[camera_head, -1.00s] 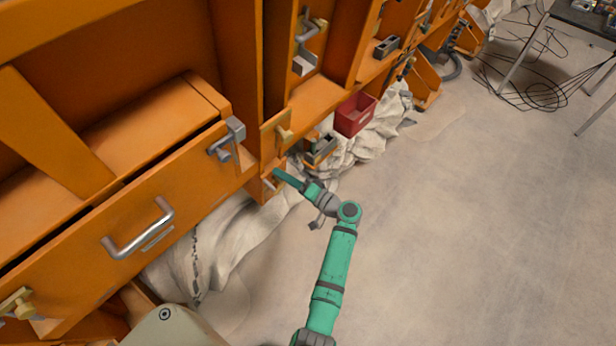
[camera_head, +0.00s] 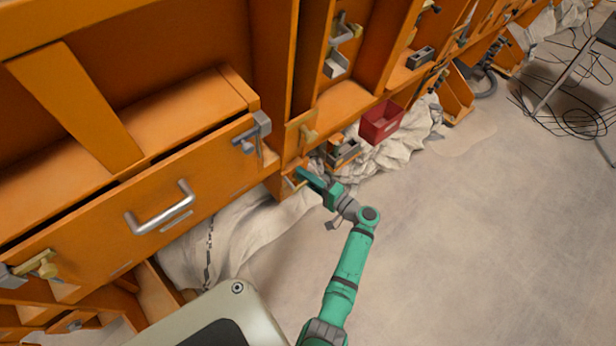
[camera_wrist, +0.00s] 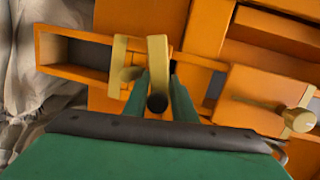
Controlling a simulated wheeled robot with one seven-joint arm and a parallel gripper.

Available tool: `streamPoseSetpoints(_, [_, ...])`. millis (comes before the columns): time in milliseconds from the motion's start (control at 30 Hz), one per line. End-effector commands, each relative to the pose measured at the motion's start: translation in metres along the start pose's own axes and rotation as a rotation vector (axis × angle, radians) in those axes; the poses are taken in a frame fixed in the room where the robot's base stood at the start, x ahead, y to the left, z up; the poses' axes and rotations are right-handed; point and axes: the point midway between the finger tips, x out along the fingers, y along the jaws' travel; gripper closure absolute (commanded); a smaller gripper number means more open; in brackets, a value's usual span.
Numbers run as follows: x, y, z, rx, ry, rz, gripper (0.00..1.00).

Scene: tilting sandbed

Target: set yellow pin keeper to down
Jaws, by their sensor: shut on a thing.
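In the wrist view a pale yellow keeper (camera_wrist: 157,50) stands upright in front of a small yellow plate (camera_wrist: 121,68) on the orange cabinet. My gripper (camera_wrist: 160,86) has its two green fingers closed on the keeper's lower part, where a dark round end shows between them. In the head view my gripper (camera_head: 299,176) reaches the low orange block at the cabinet's foot, and the held keeper is too small or hidden to make out there. A second yellow pin (camera_wrist: 299,120) on an orange plate is at the right of the wrist view, apart from my fingers.
A drawer with a grey handle (camera_head: 162,210) and a grey latch (camera_head: 254,132) are left of my arm. A red bin (camera_head: 381,122) stands to the right by crumpled white cloth (camera_head: 405,143). Open floor (camera_head: 480,230) lies to the right; cables lie farther off.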

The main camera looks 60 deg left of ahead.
Motion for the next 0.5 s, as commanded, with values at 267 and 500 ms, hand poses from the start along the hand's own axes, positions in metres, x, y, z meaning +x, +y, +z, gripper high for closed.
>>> streamPoseSetpoints(267, [0.0008,-0.0003,0.0006,-0.001,-0.002,0.0,0.66])
streamPoseSetpoints(500, [-0.0004,-0.0005,-0.0004,-0.001,0.0,0.0,0.66])
